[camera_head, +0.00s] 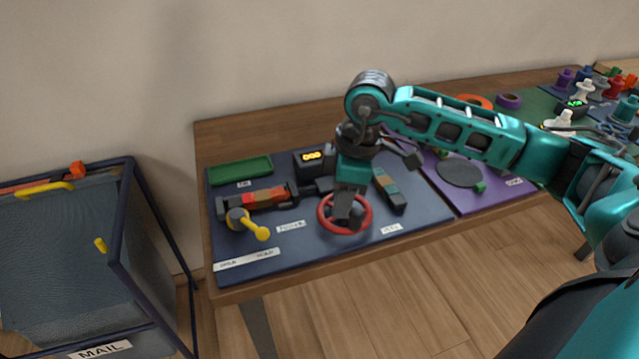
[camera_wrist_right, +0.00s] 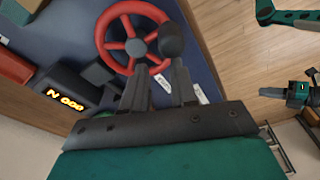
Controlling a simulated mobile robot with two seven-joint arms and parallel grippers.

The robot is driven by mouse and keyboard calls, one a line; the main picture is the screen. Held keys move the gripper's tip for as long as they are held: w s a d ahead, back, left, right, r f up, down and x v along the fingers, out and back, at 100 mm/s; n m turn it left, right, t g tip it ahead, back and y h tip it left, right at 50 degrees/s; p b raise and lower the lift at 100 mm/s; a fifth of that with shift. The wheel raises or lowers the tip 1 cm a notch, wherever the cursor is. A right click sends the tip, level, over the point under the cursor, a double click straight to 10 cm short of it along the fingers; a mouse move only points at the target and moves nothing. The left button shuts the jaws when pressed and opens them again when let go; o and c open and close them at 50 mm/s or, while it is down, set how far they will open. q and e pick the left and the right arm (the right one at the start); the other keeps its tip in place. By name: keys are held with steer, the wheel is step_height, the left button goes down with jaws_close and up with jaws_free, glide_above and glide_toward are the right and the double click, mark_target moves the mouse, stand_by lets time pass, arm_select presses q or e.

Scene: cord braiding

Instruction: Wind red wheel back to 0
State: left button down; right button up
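The red wheel (camera_head: 368,216) lies on the dark blue mat near the table's front edge. Its rim and spokes also show in the right wrist view (camera_wrist_right: 103,34). A black ball knob (camera_wrist_right: 172,40) stands at its rim. My right gripper (camera_head: 346,212) points down over the wheel and hides part of it. In the wrist view its two fingers (camera_wrist_right: 160,76) are apart, with the knob at their tips. I cannot tell whether they touch it. A small black display (camera_head: 312,157) reads 000 in yellow; in the wrist view (camera_wrist_right: 64,100) it reads "N 000".
Beside the wheel on the blue mat (camera_head: 300,255) are a yellow crank (camera_head: 250,225), a block with red and orange parts (camera_head: 257,199) and a green tray (camera_head: 240,170). A purple mat (camera_head: 500,198) lies to the right. A mail bin (camera_head: 140,240) stands left of the table.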

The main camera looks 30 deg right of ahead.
step_height(320, 180, up, 11)
steer(key=s+d+p, duration=0.1)
steer(key=shift+d+f, duration=0.15)
steer(key=shift+f, duration=0.05)
